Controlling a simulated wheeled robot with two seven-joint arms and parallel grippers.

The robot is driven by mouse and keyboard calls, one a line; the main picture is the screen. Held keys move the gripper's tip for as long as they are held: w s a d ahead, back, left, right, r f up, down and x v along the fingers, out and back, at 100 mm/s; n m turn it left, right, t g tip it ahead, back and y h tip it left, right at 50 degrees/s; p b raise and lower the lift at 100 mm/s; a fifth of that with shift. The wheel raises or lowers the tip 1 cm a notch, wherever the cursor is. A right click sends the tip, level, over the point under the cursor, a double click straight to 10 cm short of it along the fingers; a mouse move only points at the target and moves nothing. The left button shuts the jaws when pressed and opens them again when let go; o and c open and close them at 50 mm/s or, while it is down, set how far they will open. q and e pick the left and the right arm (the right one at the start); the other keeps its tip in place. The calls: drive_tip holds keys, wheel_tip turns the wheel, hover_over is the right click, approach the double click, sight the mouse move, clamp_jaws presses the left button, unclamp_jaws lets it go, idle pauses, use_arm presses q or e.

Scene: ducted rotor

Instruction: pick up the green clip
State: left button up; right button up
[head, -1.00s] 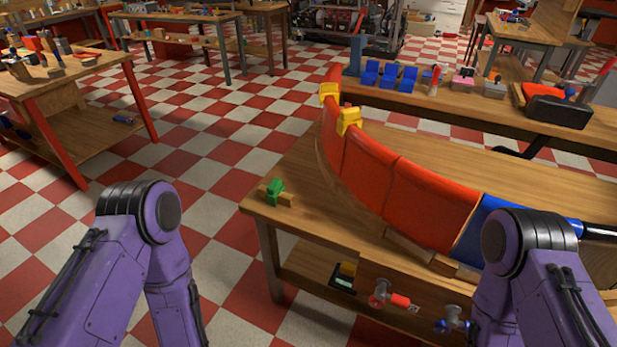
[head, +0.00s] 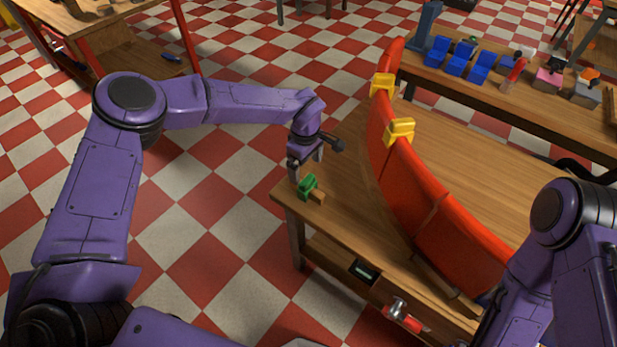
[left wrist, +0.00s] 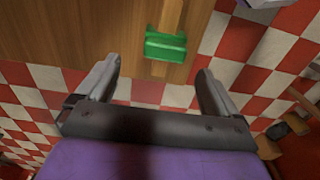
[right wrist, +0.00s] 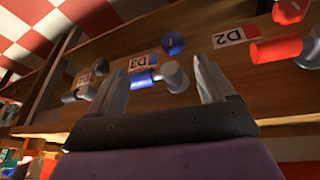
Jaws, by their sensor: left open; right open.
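The green clip (head: 307,186) sits on a small wooden block (head: 317,197) near the left corner of the workbench (head: 340,232). It also shows in the left wrist view (left wrist: 165,46), ahead of the fingertips and roughly between their lines. My left gripper (head: 305,176) is open and empty, just above and behind the clip in the head view; in its wrist view the two fingers (left wrist: 156,72) stand apart. My right gripper (right wrist: 165,72) is open in its wrist view, facing the bench's front with labelled holders; it is out of the head view.
A long curved red duct piece (head: 440,225) lies along the bench right of the clip, with two yellow clips (head: 399,131) on its rim. A red-handled fixture (head: 404,314) sticks out of the bench front. Blue holders (head: 460,57) stand on the back bench.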

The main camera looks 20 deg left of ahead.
sight(307, 180)
use_arm(q)
drive_tip(key=shift+s+d+f+p, duration=0.2)
drive_tip(key=shift+s+f+p, duration=0.2)
drive_tip(key=shift+s+f, duration=0.15)
drive_tip(key=shift+s+d+f+p, duration=0.15)
drive_tip(key=shift+s+f+p, duration=0.25)
drive_tip(key=shift+f, duration=0.15)
drive_tip(key=f, duration=0.1)
drive_tip(key=w+f, duration=0.1)
drive_tip(key=f, duration=0.2)
drive_tip(key=shift+w+f, duration=0.2)
drive_tip(key=shift+w, duration=0.05)
drive_tip(key=shift+s+a+r, duration=0.15)
drive_tip(key=shift+s+r, duration=0.05)
drive_tip(key=shift+s, duration=0.05)
drive_tip(key=shift+s+r, duration=0.1)
drive_tip(key=c, duration=1.1)
use_arm(e)
drive_tip(key=shift+s+d+r, duration=0.1)
drive_tip(key=shift+s+r, duration=0.3)
drive_tip(key=shift+r, duration=0.25)
drive_tip(key=shift+s+r, duration=0.4)
drive_tip(key=shift+r, duration=0.2)
drive_tip(key=shift+f, duration=0.1)
